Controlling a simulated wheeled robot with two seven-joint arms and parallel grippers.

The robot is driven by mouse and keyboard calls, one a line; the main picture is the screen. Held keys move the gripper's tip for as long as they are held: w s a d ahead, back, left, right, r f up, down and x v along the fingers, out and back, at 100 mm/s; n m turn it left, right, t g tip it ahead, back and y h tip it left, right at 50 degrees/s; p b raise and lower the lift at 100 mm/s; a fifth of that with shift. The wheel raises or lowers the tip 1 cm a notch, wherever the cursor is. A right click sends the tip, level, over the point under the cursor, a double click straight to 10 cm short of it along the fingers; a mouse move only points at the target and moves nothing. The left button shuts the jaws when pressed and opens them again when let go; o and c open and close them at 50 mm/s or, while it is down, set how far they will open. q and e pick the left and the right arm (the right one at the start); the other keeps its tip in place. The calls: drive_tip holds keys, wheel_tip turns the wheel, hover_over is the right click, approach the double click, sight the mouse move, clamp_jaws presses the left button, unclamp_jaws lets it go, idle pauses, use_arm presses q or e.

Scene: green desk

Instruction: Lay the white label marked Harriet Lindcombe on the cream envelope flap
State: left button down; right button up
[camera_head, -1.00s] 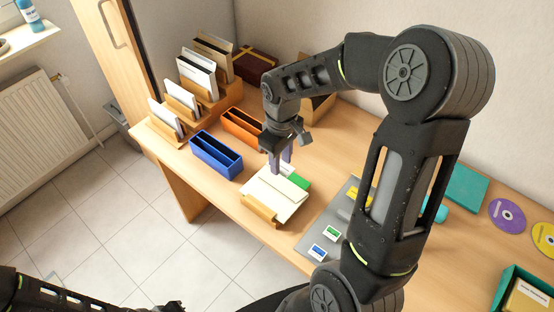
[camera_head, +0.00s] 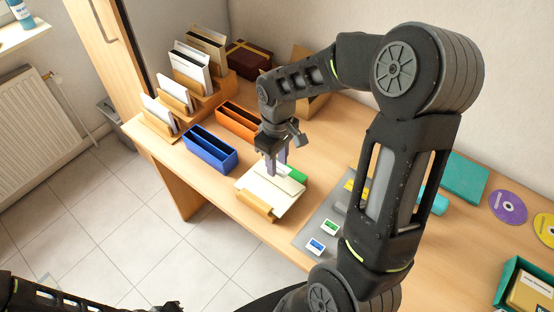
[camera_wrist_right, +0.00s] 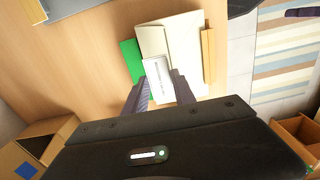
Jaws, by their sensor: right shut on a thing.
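The cream envelope (camera_head: 283,205) lies on the desk, its flap side up, and it also shows in the wrist view (camera_wrist_right: 188,45). My right gripper (camera_head: 277,170) points down over the envelope's far part. In the wrist view, its fingers (camera_wrist_right: 161,90) are shut on a small white label (camera_wrist_right: 157,72) with printed lines, too small to read. The label overlaps the envelope's edge in that view; I cannot tell whether it touches. My left arm enters at the bottom left of the head view, with a dark end (camera_head: 172,306) cut off by the frame edge.
A green item (camera_head: 298,174) lies beside the envelope. A wooden strip (camera_head: 257,206) runs along its near edge. A blue box (camera_head: 210,150) and an orange box (camera_head: 238,120) stand to the left. A grey mat (camera_head: 310,238) with small cards lies to the right.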

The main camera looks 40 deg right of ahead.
sight(277, 178)
drive_tip(key=shift+f+b, duration=1.2)
drive_tip(key=shift+f, duration=0.65)
drive_tip(key=o, duration=1.2)
drive_tip(key=shift+o, duration=0.3)
drive_tip(key=shift+o, duration=1.3)
drive_tip(key=shift+r, duration=0.15)
